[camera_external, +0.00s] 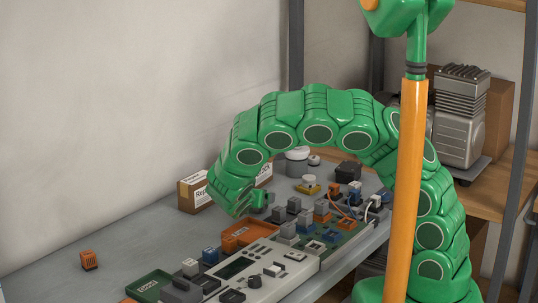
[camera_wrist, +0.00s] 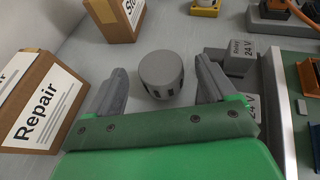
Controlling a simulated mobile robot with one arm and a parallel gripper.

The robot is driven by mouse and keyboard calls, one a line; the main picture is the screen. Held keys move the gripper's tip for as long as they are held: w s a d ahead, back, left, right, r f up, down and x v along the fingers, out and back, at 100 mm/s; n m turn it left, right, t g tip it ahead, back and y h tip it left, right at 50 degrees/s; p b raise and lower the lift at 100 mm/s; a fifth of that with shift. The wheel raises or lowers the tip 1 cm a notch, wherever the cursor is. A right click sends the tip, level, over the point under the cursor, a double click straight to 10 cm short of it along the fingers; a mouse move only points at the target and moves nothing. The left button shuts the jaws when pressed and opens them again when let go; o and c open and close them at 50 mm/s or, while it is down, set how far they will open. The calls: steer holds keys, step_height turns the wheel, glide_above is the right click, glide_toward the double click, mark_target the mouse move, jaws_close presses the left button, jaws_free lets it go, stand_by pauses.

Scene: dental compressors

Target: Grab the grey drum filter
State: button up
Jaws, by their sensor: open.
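The grey drum filter (camera_wrist: 161,76), a short round cylinder with dark slots around its side, stands upright on the grey bench in the wrist view. My gripper (camera_wrist: 160,72) is open, with one grey finger on each side of the drum in the picture. A gap shows between the drum and each finger, and I cannot tell how far down the fingers reach. In the external view my gripper (camera_external: 246,203) is low over the bench behind the orange tray, and the drum is mostly hidden by it.
A cardboard box labelled Repair (camera_wrist: 40,100) stands left of my gripper, and another labelled box (camera_wrist: 119,18) stands beyond. Grey blocks marked 24 V (camera_wrist: 236,58) sit close to the right finger. An orange tray (camera_external: 249,234) is near. The bench's left part is mostly clear.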

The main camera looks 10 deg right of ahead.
steer(key=shift+x, duration=1.55)
steer(key=c, duration=1)
steer(key=shift+c, duration=0.2)
steer(key=shift+r, duration=0.1)
step_height(320, 180, up, 10)
steer(key=shift+f, duration=0.1)
